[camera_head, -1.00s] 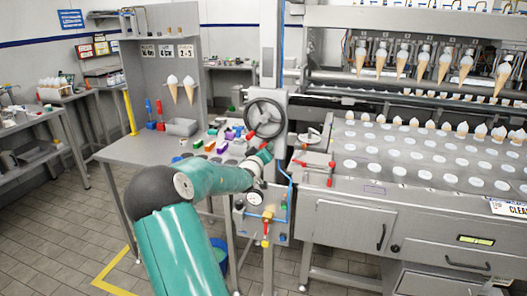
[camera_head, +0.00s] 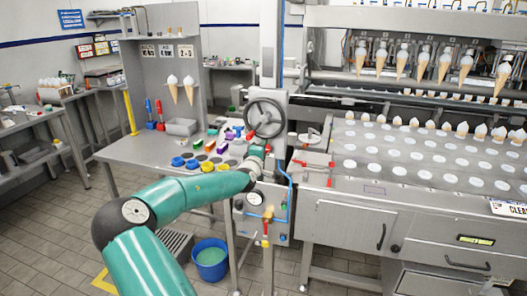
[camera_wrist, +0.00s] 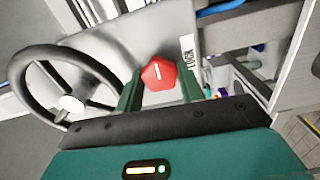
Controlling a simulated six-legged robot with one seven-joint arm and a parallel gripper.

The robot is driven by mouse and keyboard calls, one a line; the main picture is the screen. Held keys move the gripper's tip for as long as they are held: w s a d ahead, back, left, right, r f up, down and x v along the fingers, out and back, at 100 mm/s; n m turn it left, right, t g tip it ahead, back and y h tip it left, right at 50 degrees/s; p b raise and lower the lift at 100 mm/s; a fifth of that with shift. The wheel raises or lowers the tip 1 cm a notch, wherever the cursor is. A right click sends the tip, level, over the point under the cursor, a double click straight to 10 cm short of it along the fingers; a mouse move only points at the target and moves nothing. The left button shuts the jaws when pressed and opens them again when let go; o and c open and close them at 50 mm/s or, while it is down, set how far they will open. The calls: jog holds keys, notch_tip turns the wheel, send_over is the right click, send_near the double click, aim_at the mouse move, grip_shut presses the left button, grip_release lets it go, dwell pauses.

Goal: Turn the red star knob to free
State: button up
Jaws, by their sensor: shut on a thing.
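The red star knob (camera_wrist: 159,73) is in the wrist view, a red faceted knob with a white line on its face. The line stands nearly upright in that picture. My gripper (camera_wrist: 159,84) has its two green fingers on either side of the knob, shut on it. A white label (camera_wrist: 188,51) with dark letters, seemingly LOCK, is just right of the knob. In the head view my gripper (camera_head: 262,147) is at the column below the black handwheel (camera_head: 265,117), and I cannot clearly make out the knob there.
The handwheel (camera_wrist: 66,92) is close on the left in the wrist view. A blue hose (camera_head: 290,185) runs beside the column. A control box (camera_head: 262,212) with a gauge and yellow-red valve is below. A table (camera_head: 130,150) with coloured parts stands left, a blue bucket (camera_head: 209,262) on the floor.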

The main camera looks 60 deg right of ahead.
jog(key=shift+n, duration=0.4)
jog(key=o, duration=1)
jog(key=shift+r, duration=0.1)
